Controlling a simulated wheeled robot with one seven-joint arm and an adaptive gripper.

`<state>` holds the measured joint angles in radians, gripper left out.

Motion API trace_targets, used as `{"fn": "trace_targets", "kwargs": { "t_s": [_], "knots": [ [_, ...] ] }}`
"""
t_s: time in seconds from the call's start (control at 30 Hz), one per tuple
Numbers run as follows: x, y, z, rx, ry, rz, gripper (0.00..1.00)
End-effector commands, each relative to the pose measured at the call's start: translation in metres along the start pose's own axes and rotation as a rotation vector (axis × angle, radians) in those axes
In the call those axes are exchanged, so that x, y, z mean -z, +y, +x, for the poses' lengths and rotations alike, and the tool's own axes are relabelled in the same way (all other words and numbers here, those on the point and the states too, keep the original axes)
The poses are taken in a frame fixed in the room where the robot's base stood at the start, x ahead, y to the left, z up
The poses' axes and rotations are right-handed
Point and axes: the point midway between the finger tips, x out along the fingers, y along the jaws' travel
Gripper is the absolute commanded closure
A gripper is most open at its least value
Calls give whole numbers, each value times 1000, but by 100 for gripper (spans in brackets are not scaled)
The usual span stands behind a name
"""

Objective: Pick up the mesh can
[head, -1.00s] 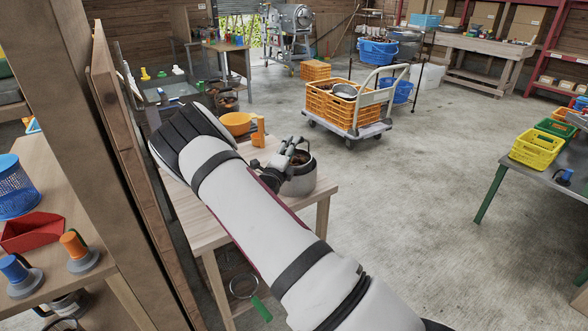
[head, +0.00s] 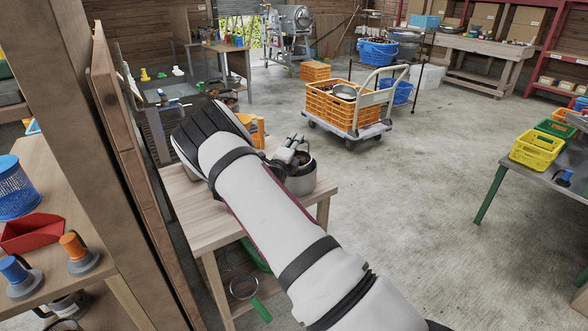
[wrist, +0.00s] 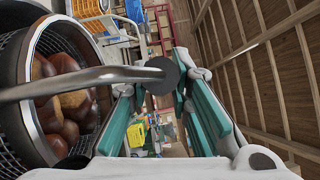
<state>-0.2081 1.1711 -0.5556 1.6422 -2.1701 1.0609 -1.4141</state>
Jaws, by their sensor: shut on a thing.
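The mesh can (wrist: 30,128) fills the left of the wrist view, with a pale metal rim, dark mesh inside and brown chestnuts (wrist: 65,95) in it. A metal handle bar runs from it to a dark round end between my fingers. My gripper (wrist: 160,84) is shut on this handle. In the head view the grey can (head: 301,182) is at the right end of a wooden table (head: 205,225), and my gripper (head: 291,152) is at its upper left rim. I cannot tell whether the can's base touches the table.
An orange container (head: 256,130) is partly hidden behind my arm. A blue mesh basket (head: 15,192) and a red tray (head: 30,232) sit on the shelf at left. A wooden post (head: 65,110) stands close by.

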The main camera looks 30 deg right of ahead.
Motion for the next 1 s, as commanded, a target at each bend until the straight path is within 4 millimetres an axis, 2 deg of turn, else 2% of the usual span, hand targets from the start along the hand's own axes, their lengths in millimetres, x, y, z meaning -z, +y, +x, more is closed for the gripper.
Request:
{"fn": "trace_targets", "kwargs": {
  "t_s": [0.27, 0.7, 0.8, 1.0],
  "knots": [
    [-2, -8, 1, 3, -1, 2, 100],
    [-14, -80, 9, 3, -1, 4, 100],
    [-15, -91, 11, 4, -1, 3, 100],
    [-16, -100, 12, 2, -1, 2, 100]
  ]
}}
